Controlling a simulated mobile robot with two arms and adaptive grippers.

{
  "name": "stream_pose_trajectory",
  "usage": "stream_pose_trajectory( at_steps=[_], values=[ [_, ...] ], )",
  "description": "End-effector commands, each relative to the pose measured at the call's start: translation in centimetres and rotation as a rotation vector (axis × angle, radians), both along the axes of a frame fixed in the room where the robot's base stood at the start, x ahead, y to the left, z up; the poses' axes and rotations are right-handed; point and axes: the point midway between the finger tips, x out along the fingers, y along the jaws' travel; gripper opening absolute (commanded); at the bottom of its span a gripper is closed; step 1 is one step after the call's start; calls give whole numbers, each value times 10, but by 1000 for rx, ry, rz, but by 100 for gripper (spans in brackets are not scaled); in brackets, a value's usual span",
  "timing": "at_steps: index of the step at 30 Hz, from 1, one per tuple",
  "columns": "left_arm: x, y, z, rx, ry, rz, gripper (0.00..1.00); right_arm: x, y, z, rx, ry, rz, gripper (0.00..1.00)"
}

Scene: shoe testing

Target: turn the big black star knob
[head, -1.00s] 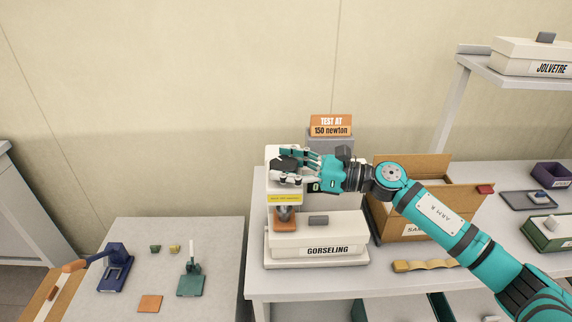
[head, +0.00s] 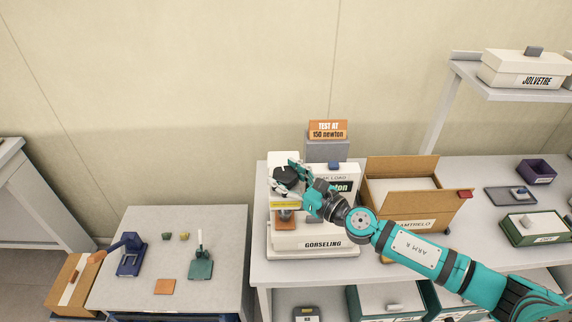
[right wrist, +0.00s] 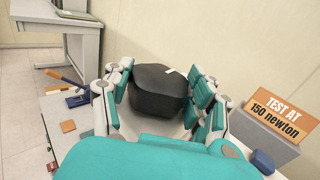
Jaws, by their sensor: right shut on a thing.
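The big black star knob (head: 287,174) sits on top of the white testing machine labelled GORSELING (head: 312,236). It also shows in the right wrist view (right wrist: 158,92), dark and rounded with a small white mark on its top. My right gripper (head: 290,176) is shut on the knob, with its teal and white fingers on both sides of it in the right wrist view (right wrist: 160,95). The fingers and wrist hide part of the knob and the machine's display. My left gripper does not show.
An orange sign (head: 327,130) reading "TEST AT 150 newton" stands on a grey block behind the machine. An open cardboard box (head: 408,229) stands to its right. A lower table (head: 222,222) at the left holds several small tools and has bare room.

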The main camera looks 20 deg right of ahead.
Motion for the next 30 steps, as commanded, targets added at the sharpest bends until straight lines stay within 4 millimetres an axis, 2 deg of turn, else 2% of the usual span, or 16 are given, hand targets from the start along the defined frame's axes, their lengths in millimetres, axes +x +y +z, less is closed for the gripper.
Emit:
stream_pose_trajectory(
  at_steps=[3, 14, 15, 20, 21, 30],
  values=[
    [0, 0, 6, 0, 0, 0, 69, 0, 0, 1, 2, 1, -16, 25],
    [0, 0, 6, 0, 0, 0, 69, 0, 0, -1, 1, 0, -21, 25],
    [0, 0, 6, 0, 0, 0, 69, 0, 0, -1, 1, 0, -20, 58],
    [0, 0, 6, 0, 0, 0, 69, 0, 0, -1, 1, 0, -20, 79],
    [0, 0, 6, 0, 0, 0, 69, 0, 0, -1, 1, 0, -20, 81],
    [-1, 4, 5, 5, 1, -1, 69, -2, -1, -1, 1, 0, -20, 81]
  ],
)
